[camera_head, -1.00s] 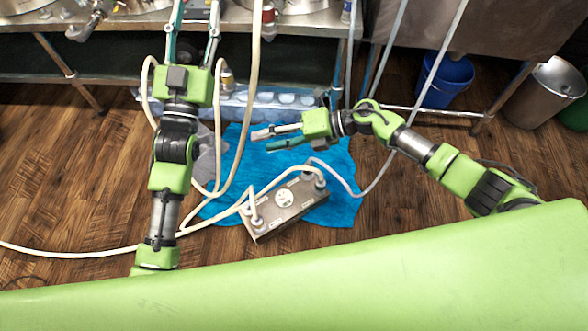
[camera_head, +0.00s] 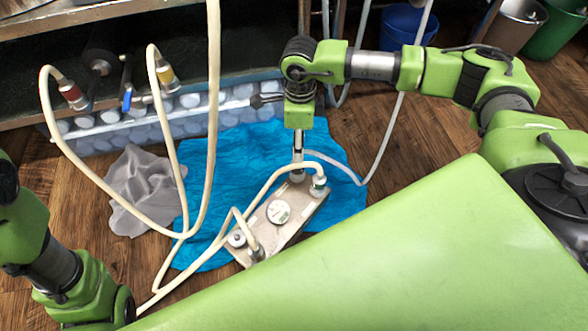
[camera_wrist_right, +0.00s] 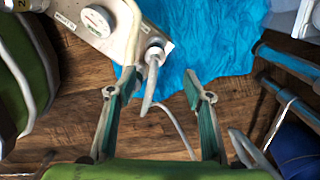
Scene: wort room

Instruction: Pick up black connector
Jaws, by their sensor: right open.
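I cannot single out a black connector with certainty. A dark round fitting (camera_head: 100,62) shows on the low shelf, between a hose with a red connector (camera_head: 72,93) and one with a yellow connector (camera_head: 166,76). My right gripper (camera_head: 298,152) points down over the far end of a metal box (camera_head: 268,222), near its hose fittings. In the right wrist view, its two fingers (camera_wrist_right: 159,78) are apart, with a pale hose fitting (camera_wrist_right: 154,50) of the box just beyond them and nothing held. My left arm shows at the left edge; its gripper is out of view.
The box lies on a blue cloth (camera_head: 330,150) on the wooden floor. A grey cloth (camera_head: 145,190) and a bubbled clear tray (camera_head: 100,140) lie beside it. Pale hoses loop across the left and middle. A blue bucket (camera_head: 405,25) stands behind my right arm.

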